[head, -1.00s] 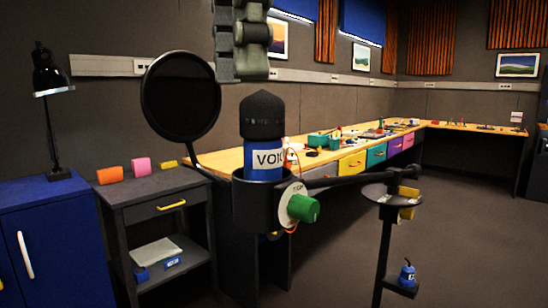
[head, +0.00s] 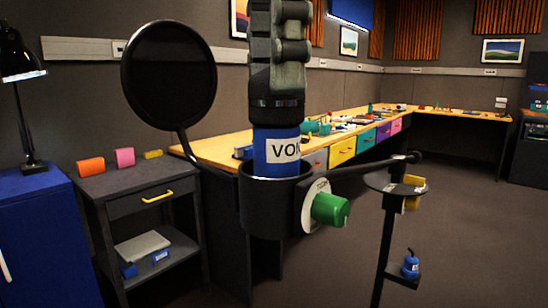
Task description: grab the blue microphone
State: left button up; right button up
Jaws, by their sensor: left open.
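The blue microphone (head: 270,150) stands upright in a black cup-shaped holder (head: 262,205), with a white "VO…" label on its body. My left gripper (head: 278,88) comes down from the top and is open. It covers the microphone's dark head in the picture. I cannot tell whether the fingers touch it. A green knob (head: 330,209) on a white disc sits at the holder's right side. My right gripper is not in view.
A round black pop filter (head: 168,76) stands just left of the microphone on a curved arm. A thin black boom joins the holder to a stand (head: 385,235) on the right. A long wooden workbench (head: 225,147) runs behind.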

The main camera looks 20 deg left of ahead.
aim_at(273, 113)
pick_arm(q)
jog(key=shift+w+f, duration=0.2)
jog(key=shift+f, duration=2.15)
jog(key=shift+c, duration=0.6)
jog(key=c, duration=1.2)
jog(key=shift+c, duration=0.5)
jog(key=shift+r, duration=0.15)
